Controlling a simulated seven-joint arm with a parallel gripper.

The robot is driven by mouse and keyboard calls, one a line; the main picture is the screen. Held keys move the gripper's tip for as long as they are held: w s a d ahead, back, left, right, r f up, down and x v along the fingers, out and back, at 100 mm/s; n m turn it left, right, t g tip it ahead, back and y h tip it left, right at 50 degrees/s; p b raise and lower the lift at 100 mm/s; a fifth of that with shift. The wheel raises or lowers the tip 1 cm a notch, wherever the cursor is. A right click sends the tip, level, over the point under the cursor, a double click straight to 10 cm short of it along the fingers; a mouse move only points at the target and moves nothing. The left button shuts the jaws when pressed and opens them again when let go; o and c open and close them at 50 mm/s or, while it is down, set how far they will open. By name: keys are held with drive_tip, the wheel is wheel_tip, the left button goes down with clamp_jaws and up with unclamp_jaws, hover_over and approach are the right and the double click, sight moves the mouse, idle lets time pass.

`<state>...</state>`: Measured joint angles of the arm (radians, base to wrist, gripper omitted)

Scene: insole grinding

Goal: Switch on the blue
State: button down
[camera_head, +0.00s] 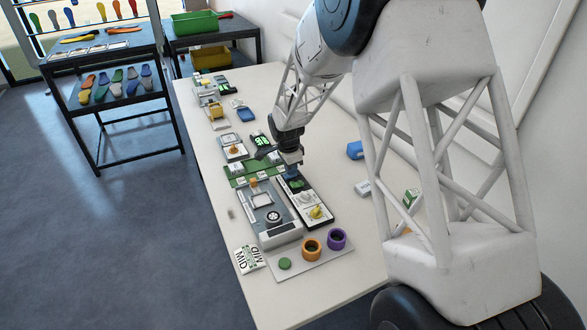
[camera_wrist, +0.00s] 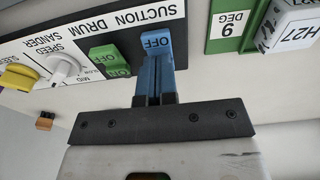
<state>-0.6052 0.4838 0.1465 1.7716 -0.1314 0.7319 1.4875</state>
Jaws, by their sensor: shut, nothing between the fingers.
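The blue switch (camera_wrist: 156,41) is in the wrist view, at the upper middle, on a black-and-white control panel (camera_wrist: 85,40); its face reads OFF. My gripper (camera_wrist: 155,66) has its blue fingers shut together with nothing between them. Their tips are at the lower edge of the blue switch; I cannot tell whether they touch it. In the head view my gripper (camera_head: 292,172) points down over the far end of the panel (camera_head: 318,222), and it hides the blue switch there.
Beside the blue switch are a green switch (camera_wrist: 109,59) reading ON, a white knob (camera_wrist: 64,68) and a yellow knob (camera_wrist: 18,77). A green block marked 9 DEG (camera_wrist: 231,22) lies close by. A grey machine (camera_head: 276,237) stands left of the panel on the white table (camera_head: 340,285).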

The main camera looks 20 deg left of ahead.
sight(285, 176)
drive_tip(key=shift+s+a, duration=0.1)
drive_tip(key=shift+s, duration=0.05)
drive_tip(key=shift+r, duration=0.15)
idle(0.4)
wheel_tip(285, 176, up, 14)
drive_tip(key=s+a, duration=0.1)
drive_tip(key=shift+s+a+f, duration=0.25)
drive_tip(key=shift+s+a, duration=0.05)
drive_tip(key=shift+w, duration=0.1)
idle(0.6)
drive_tip(key=shift+w+d+r+t+h, duration=0.1)
drive_tip(key=shift+w+d+t+h, duration=0.2)
drive_tip(key=shift+t, duration=0.1)
idle(0.4)
